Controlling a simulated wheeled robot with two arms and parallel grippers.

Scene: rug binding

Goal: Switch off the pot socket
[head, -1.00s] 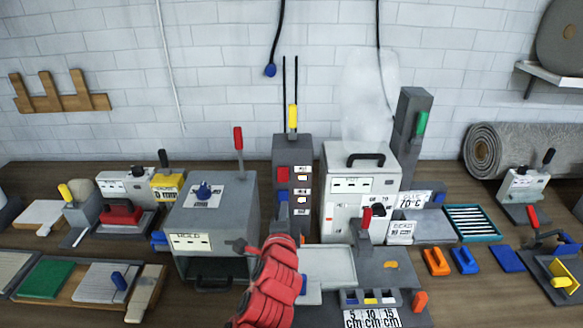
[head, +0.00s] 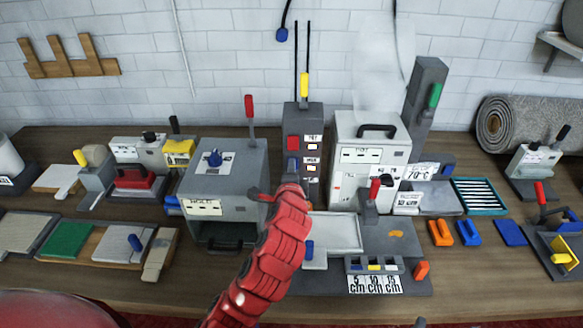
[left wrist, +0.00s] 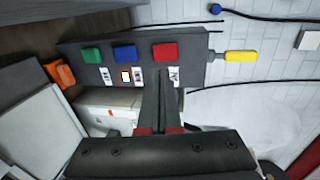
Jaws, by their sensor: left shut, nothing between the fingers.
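A dark grey socket tower (head: 302,125) stands at the back middle, with a red switch (head: 293,142) above a blue switch (head: 292,163). The left wrist view shows it sideways, with a green switch (left wrist: 91,55), the blue switch (left wrist: 125,52) and the red switch (left wrist: 165,50) in a row. Small labels and lamp windows sit beside them; which one names the pot is too small to read. My left gripper (head: 291,182) is in front of the tower's lower part, hiding it. In the left wrist view its shut, empty fingers (left wrist: 160,85) point at the tower near the red switch; contact is unclear.
A grey box (head: 225,165) stands left of the tower. A white cabinet (head: 345,130) with steam above it stands close on the right. A yellow-handled lever (head: 304,85) rises on top of the tower. A light tray (head: 335,232) and low fixtures lie in front.

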